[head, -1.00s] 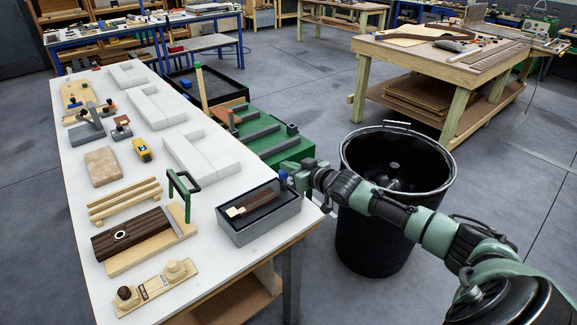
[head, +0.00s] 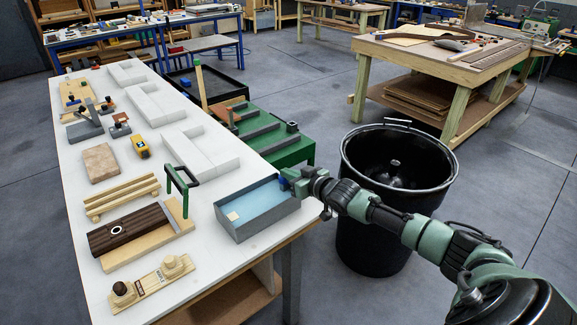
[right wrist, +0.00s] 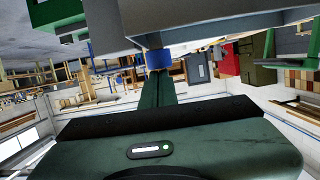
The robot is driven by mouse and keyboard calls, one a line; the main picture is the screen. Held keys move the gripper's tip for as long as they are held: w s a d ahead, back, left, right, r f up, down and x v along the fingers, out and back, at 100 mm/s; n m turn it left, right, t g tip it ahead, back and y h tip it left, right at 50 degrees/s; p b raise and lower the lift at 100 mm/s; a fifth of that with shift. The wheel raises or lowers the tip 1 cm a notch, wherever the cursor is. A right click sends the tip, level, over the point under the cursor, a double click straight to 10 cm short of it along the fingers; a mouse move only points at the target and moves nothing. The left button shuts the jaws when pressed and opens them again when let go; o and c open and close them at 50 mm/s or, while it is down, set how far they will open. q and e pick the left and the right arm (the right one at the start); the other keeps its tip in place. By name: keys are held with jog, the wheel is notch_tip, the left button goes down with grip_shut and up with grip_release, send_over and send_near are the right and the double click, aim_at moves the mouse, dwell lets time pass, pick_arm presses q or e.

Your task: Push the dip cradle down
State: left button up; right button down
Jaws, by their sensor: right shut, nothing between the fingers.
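A grey open-topped tray (head: 258,232) stands at the near right edge of the white table. Pale blue liquid (head: 258,200) shows inside it, with a small light wooden piece (head: 231,216) at its left end. The dark piece seen there before is no longer visible, and the rest of the cradle is hidden. My right gripper (head: 288,181) is shut and empty at the tray's right end. In the right wrist view, a blue part (right wrist: 158,60) sits at its fingertips, against grey metal. It seems to touch this part. My left gripper is not in view.
A black bin (head: 375,225) stands on the floor right of the table, below my right arm.

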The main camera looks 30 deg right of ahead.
jog(key=shift+s+f, duration=0.15)
jog(key=shift+f, duration=0.25)
jog(key=shift+r+p, duration=0.25)
jog(key=shift+p, duration=0.1)
notch_tip(320, 180, up, 5)
jog(key=p, duration=0.4)
jog(key=b+v, duration=0.2)
jog(key=v, duration=0.7)
jog(key=shift+s+f, duration=0.15)
jog(key=shift+s, duration=0.1)
jog(key=shift+d+f, duration=0.1)
jog(key=shift+d, duration=0.05)
